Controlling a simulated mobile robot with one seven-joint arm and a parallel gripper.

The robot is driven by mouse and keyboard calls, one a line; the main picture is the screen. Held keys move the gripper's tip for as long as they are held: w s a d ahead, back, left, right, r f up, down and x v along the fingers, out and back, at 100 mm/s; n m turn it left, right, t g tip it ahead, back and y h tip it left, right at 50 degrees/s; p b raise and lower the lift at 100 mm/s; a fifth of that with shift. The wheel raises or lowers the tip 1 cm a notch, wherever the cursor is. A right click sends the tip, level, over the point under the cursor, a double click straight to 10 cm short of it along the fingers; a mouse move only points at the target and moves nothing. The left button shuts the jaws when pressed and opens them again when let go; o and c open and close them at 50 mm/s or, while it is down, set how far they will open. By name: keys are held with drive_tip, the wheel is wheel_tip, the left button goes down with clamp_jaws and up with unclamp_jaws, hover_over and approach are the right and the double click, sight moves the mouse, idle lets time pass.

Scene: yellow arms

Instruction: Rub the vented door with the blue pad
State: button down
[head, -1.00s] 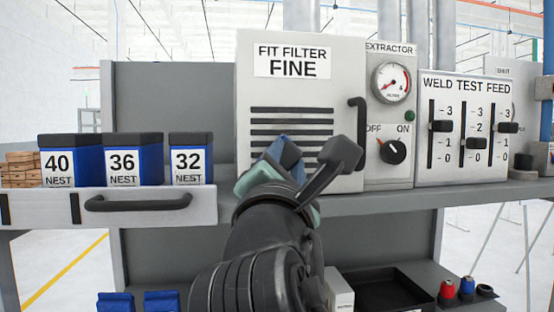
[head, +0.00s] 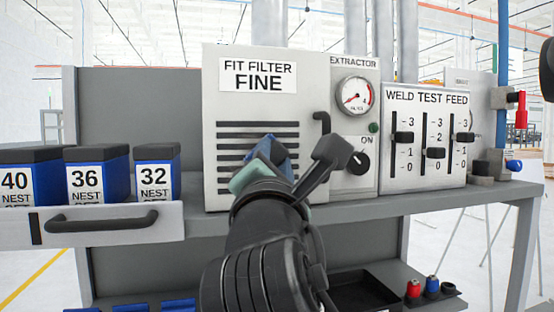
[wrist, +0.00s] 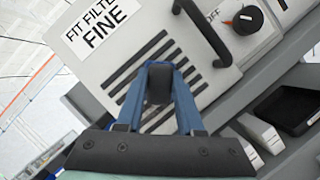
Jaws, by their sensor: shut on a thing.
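The vented door (head: 222,110) is a pale grey panel with dark horizontal slots and a "FIT FILTER FINE" label; it looks shut. It also shows tilted in the wrist view (wrist: 92,68). My gripper (head: 270,150) is in front of the lower right part of the slots. The piece lies over the slots. I cannot tell whether it touches the door. My wrist hides the door's lower edge.
A black door handle (head: 321,128) and the extractor panel with a gauge (head: 356,97) and knob (head: 358,163) are close on the right. A slider panel (head: 425,96) stands farther right. Blue nest boxes (head: 97,174) sit at left above a drawer handle (head: 102,221).

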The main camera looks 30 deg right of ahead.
drive_tip(key=shift+w+a+f, duration=0.1)
drive_tip(key=shift+w+a, duration=0.25)
drive_tip(key=shift+a, duration=0.85)
drive_tip(key=shift+w+a+r, duration=0.1)
drive_tip(key=shift+w+a, duration=0.2)
drive_tip(key=shift+a, duration=0.85)
drive_tip(key=shift+w+a+f, duration=0.1)
drive_tip(key=shift+w+a, duration=0.25)
drive_tip(key=shift+a, duration=0.85)
drive_tip(key=shift+d+r+p, duration=0.1)
drive_tip(key=shift+r+p, duration=0.9)
drive_tip(key=shift+r, duration=0.1)
drive_tip(key=shift+s+d+f, duration=0.1)
drive_tip(key=shift+s+d, duration=0.25)
drive_tip(key=shift+d, duration=0.85)
drive_tip(key=shift+s+d+r, duration=0.1)
drive_tip(key=shift+s+d, duration=0.25)
drive_tip(key=shift+d, duration=0.9)
drive_tip(key=shift+s+d+f, duration=0.1)
drive_tip(key=shift+s+d, duration=0.25)
drive_tip(key=shift+d, duration=0.85)
drive_tip(key=shift+a, duration=0.1)
drive_tip(key=shift+s+a, duration=0.25)
drive_tip(key=shift+s, duration=0.7)
drive_tip(key=shift+s+a, duration=0.3)
drive_tip(key=shift+s, duration=0.6)
drive_tip(key=shift+s+a, duration=0.25)
drive_tip(key=shift+s, duration=0.7)
